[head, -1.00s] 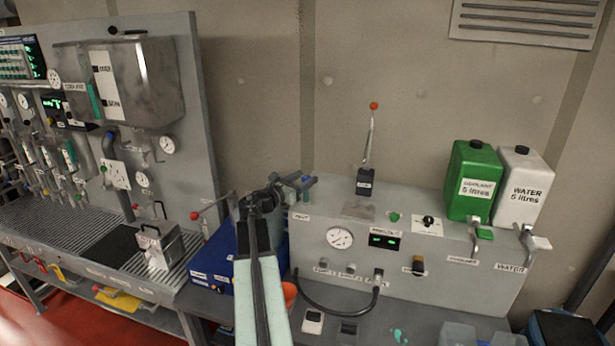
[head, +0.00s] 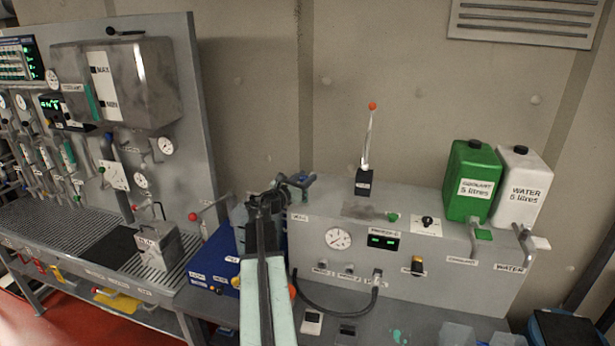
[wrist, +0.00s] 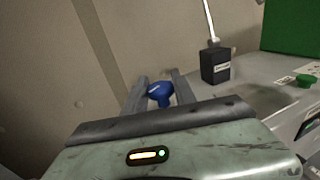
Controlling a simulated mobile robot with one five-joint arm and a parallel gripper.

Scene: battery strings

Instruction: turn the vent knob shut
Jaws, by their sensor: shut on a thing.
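The vent knob is blue and shows in the wrist view (wrist: 160,92), between the two grey fingers of my gripper (wrist: 158,82). My gripper is shut on it. In the head view my gripper (head: 297,181) is at the top left corner of the grey test unit (head: 450,270), above a small label on its front. There the knob is small and partly covered by the fingers and wrist, so its turned position is not clear.
A lever with a red ball (head: 367,150) stands on the unit's top. A green coolant canister (head: 474,165) and a white water canister (head: 522,195) stand at its right. A blue box (head: 212,265) and a red-ended handle (head: 195,215) are left of my arm.

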